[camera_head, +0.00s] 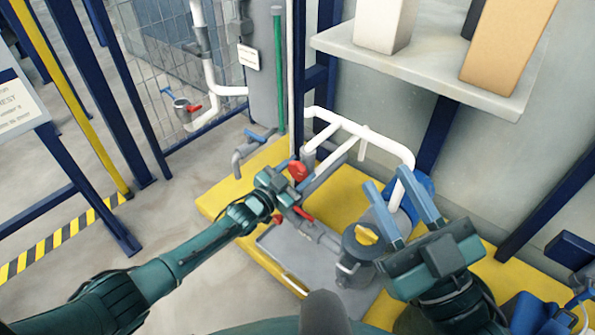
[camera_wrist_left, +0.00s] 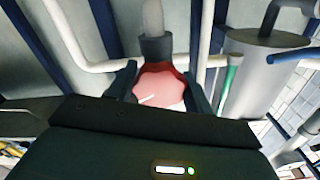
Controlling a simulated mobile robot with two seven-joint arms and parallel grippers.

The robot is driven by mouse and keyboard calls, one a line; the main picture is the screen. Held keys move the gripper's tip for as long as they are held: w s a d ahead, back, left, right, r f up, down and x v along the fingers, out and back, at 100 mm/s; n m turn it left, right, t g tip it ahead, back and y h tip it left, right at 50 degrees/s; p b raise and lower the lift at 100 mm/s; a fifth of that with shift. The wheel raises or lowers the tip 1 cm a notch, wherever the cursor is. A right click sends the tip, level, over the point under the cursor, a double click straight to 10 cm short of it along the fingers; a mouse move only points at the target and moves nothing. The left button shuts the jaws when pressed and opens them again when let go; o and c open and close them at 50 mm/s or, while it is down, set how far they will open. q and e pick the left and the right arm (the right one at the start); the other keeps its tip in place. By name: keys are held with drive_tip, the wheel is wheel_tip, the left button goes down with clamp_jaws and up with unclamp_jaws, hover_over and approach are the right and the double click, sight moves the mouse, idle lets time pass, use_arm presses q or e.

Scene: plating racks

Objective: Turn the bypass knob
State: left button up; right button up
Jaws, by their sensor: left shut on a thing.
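The bypass knob (camera_head: 298,170), a red lobed knob, sits on the white pipework above the yellow platform. In the left wrist view the red knob (camera_wrist_left: 160,88) shows a pale pointer line and lies between my two dark fingers, below a grey pipe fitting. My left gripper (camera_head: 289,174) is shut on the knob, and its body hides part of it in the head view. My right gripper (camera_head: 402,203) is open and empty, its two blue fingers pointing up, in front of the white pipe frame.
White pipes (camera_head: 385,143) rise behind the knob. A grey pump-like unit (camera_head: 355,268) with a yellow top stands on the yellow platform (camera_head: 222,196). Open floor lies to the left.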

use_arm(q)
drive_tip(key=o, duration=1)
drive_tip(key=shift+s+a, duration=0.1)
use_arm(e)
drive_tip(key=shift+r, duration=0.15)
use_arm(q)
drive_tip(key=shift+s+a+p, duration=0.2)
drive_tip(key=shift+s+p, duration=0.1)
drive_tip(key=shift+p, duration=0.05)
drive_tip(key=p+v, duration=0.1)
drive_tip(key=v, duration=0.1)
drive_tip(key=p+v, duration=0.1)
drive_tip(key=v, duration=0.2)
drive_tip(key=shift+r+p, duration=0.2)
drive_tip(key=shift+p, duration=0.2)
drive_tip(key=p, duration=0.2)
approach(295, 173)
drive_tip(key=shift+v, duration=1.1)
use_arm(e)
drive_tip(key=shift+s+d+f+m+g+h, duration=0.1)
drive_tip(key=shift+s+f+m+g+h, duration=0.15)
drive_tip(key=shift+f+h, duration=0.25)
drive_tip(key=shift+s+a+f+m+g+h, duration=0.1)
drive_tip(key=shift+f+m+g+h, duration=0.3)
drive_tip(key=shift+f, duration=0.2)
drive_tip(key=shift+s+d+f+m+g+h, duration=0.1)
drive_tip(key=shift+s+f+m+g+h, duration=0.15)
drive_tip(key=shift+f+h, duration=0.3)
use_arm(q)
drive_tip(key=shift+f, duration=0.2)
